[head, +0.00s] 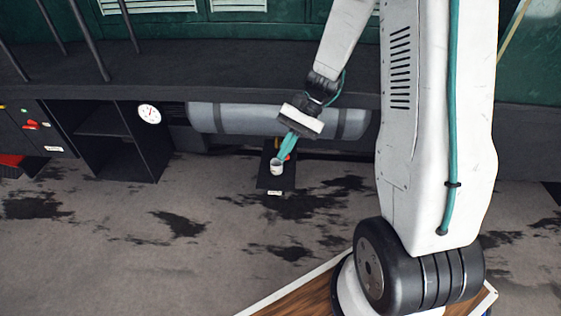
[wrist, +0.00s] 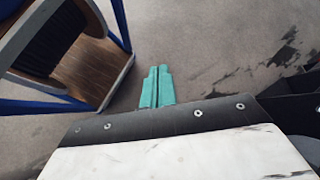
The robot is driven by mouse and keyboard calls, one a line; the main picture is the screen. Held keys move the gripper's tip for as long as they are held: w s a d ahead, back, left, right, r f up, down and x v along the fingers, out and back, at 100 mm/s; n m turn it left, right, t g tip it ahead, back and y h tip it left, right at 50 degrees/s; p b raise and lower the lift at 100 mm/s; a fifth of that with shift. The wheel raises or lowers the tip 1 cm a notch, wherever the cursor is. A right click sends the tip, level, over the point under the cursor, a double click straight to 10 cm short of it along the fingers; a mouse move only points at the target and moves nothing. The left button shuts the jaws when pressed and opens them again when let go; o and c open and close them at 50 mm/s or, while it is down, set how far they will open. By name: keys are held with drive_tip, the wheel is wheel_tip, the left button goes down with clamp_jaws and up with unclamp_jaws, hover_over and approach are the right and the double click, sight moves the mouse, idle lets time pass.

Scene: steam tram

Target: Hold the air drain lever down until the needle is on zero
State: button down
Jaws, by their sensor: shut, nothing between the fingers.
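A grey air tank (head: 240,118) lies under the dark running board. Below it a black plate (head: 264,178) carries a small red part (head: 288,156), possibly the drain lever, mostly hidden behind my fingers. A small white cup-like thing (head: 277,168) sits at the plate, just below the fingertips. My gripper (head: 283,153) has teal fingers shut together, pointing down in front of the red part; I cannot tell whether they touch it. In the wrist view the shut fingers (wrist: 157,75) are empty over the floor. A round white gauge (head: 149,114) is left of the tank; its needle is too small to read.
Open black compartments (head: 105,125) stand left of the gauge. A control panel (head: 45,130) with red and yellow parts is at the far left. The running board (head: 200,75) overhangs the tank. The stained grey floor (head: 130,255) in front is clear.

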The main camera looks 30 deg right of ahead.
drive_tip(key=s+a+r+n+t+h, duration=0.2)
drive_tip(key=s+r+n+h, duration=0.7)
drive_tip(key=s+r, duration=1)
drive_tip(key=t, duration=0.2)
drive_tip(key=shift+t, duration=0.4)
drive_tip(key=shift+s+r, duration=0.1)
